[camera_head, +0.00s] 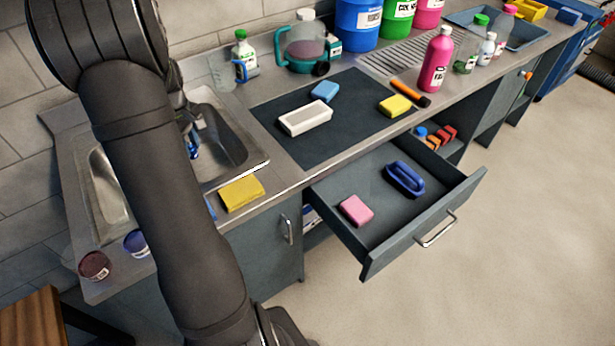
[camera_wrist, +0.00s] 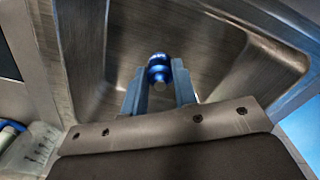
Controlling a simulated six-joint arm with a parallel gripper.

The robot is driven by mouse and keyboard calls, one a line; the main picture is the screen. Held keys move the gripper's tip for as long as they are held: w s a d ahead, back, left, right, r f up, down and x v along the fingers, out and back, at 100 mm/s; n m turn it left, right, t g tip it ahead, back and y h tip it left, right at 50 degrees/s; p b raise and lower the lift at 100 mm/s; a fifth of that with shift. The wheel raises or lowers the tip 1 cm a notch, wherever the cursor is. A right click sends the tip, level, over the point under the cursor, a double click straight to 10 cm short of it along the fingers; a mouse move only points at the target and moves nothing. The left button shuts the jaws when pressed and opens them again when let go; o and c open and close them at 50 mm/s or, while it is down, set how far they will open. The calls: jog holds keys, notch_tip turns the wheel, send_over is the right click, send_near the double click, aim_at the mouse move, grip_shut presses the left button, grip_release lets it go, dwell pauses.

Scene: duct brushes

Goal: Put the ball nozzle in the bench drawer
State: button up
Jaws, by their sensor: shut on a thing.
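The ball nozzle (camera_wrist: 158,66) is a small blue and silver piece, held between the two fingers of my gripper (camera_wrist: 160,88) in the wrist view. My gripper is shut on it above the sink basin. The bench drawer (camera_head: 392,222) is pulled open at the bench front. A blue-handled brush (camera_head: 405,178) and a pink sponge (camera_head: 356,210) lie in it, with bare floor around them.
The steel sink (camera_head: 248,172) has raised walls around my gripper. A yellow sponge (camera_head: 241,193) sits on the front ledge between sink and drawer. A dark mat (camera_head: 300,155) holds a white block, sponges and an orange-handled tool. Bottles and drums line the back.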

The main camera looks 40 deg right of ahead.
jog(key=s+d, duration=0.2)
jog(key=d, duration=0.3)
jog(key=s+d+m, duration=0.1)
jog(key=s+d, duration=0.1)
jog(key=d, duration=0.4)
jog(key=s+d+m, duration=0.1)
jog(key=s+d, duration=0.1)
jog(key=d, duration=0.4)
jog(key=shift+s, duration=0.2)
jog(key=s+d, duration=0.3)
jog(key=s+d+m, duration=0.1)
jog(key=s+d, duration=0.2)
jog(key=d, duration=0.1)
jog(key=s+d+m, duration=0.1)
jog(key=s+d, duration=0.1)
jog(key=d, duration=0.2)
jog(key=shift+s, duration=0.4)
jog(key=s+d+m, duration=0.2)
jog(key=s+d, duration=0.5)
jog(key=s, duration=0.6)
jog(key=s+d+m, duration=0.2)
jog(key=s+d, duration=0.5)
jog(key=s, duration=0.7)
send_over(374, 201)
notch_tip(374, 201, down, 18)
jog(key=shift+f, duration=2)
jog(key=shift+f, duration=0.1)
